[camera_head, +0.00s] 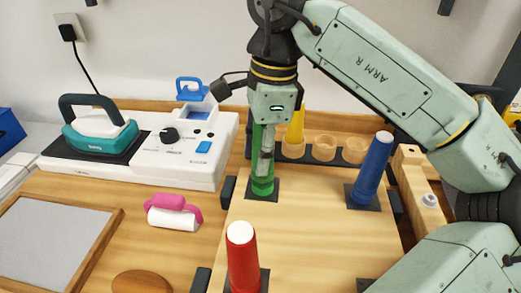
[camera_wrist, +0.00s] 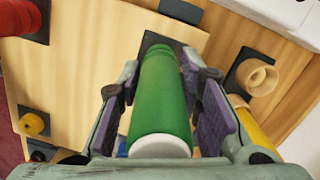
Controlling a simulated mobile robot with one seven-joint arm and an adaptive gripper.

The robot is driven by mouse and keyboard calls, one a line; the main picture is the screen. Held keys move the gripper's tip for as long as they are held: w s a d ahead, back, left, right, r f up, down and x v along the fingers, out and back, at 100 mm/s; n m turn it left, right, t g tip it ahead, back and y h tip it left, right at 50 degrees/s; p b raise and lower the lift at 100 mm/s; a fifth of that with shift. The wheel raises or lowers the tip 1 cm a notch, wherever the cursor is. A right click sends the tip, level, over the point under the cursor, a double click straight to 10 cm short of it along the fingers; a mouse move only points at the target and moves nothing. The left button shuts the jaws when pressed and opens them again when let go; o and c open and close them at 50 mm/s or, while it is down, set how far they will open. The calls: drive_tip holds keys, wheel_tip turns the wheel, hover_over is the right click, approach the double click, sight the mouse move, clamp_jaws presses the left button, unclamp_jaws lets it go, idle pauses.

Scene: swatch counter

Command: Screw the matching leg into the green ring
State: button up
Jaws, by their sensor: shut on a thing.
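The green leg (camera_head: 258,138) stands upright in my gripper (camera_head: 264,150), which is shut around it. Its white end (camera_wrist: 160,146) faces the camera in the wrist view, with the green side (camera_wrist: 161,95) running away between the two dark pads. The green ring (camera_head: 262,187) sits on a black plate at the back left corner of the wooden board (camera_head: 310,220). The leg's lower end meets the ring; I cannot tell how deep it sits. In the wrist view the leg hides most of the ring.
A red leg (camera_head: 242,255) and a blue leg (camera_head: 374,165) stand on the board. A yellow leg (camera_head: 295,130) is in the rack behind, beside empty cups (camera_head: 324,147). A yellow ring (camera_wrist: 32,124) is empty. A white iron station (camera_head: 190,150) and pink-handled roller (camera_head: 173,211) lie left.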

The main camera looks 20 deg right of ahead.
drive_tip(key=shift+f+b, duration=0.6)
drive_tip(key=shift+f, duration=0.05)
idle(0.6)
